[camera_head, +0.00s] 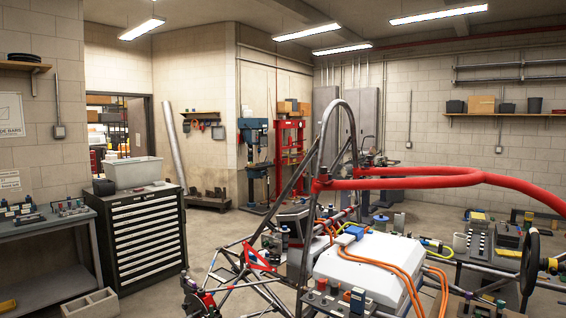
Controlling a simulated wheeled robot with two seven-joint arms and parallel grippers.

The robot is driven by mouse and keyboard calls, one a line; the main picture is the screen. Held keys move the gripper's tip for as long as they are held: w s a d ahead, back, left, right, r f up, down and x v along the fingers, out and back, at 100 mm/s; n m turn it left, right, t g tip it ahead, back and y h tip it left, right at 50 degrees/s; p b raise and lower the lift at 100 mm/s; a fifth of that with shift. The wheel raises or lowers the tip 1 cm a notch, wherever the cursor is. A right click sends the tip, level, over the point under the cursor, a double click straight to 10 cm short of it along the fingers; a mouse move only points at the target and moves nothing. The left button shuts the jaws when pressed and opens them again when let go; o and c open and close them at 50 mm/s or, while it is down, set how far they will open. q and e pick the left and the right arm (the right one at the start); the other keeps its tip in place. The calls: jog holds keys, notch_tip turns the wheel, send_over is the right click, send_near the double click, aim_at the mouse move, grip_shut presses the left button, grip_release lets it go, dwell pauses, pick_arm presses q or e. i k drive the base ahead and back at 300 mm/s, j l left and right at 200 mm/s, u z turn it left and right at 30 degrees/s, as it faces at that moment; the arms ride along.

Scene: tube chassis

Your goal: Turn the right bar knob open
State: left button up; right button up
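The tube chassis (312,170) stands in the middle and right, with a dark hoop rising at its centre. A red padded bar (430,181) runs from the hoop out to the right edge. A small dark red fitting (323,177) sits where the bar meets the near side of the hoop; I cannot tell whether it is a knob or how it is turned. No right bar knob can be made out for certain. Neither of my grippers can be made out in the head view.
A white box with orange cables (368,262) sits inside the chassis. A black steering wheel (529,268) is at the right. A drawer cabinet (147,238) and a workbench (40,232) stand at the left. Open floor lies between the cabinet and chassis.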

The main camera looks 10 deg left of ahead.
aim_at(324, 171)
jog(key=i+l, duration=0.35)
jog(key=i, duration=0.15)
jog(key=i+l+u, duration=0.15)
jog(key=i+l, duration=0.2)
jog(key=i, duration=0.1)
